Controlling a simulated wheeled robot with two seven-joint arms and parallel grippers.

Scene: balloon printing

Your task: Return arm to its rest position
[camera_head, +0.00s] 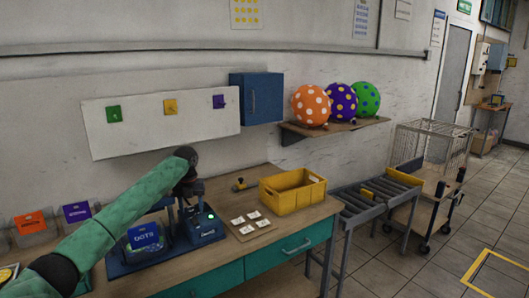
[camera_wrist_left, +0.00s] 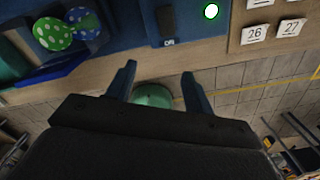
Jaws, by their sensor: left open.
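My left arm (camera_head: 120,222), green with dark joints, reaches in from the lower left over the workbench. My left gripper (camera_head: 188,188) is above the blue machine (camera_head: 203,228), which has a lit green light. In the left wrist view the gripper (camera_wrist_left: 158,82) has its two fingers apart with nothing held between them. A green rounded shape (camera_wrist_left: 153,97) shows beyond and below the fingers; I cannot tell what it is. My right gripper is in no view.
A container with a blue DOTS card (camera_head: 143,237) stands left of the machine. Number cards (camera_head: 248,222) and a yellow crate (camera_head: 292,192) lie to the right. Dotted balloons (camera_head: 311,105) sit on a wall shelf (camera_head: 330,129). A roller conveyor (camera_head: 375,196) adjoins the bench.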

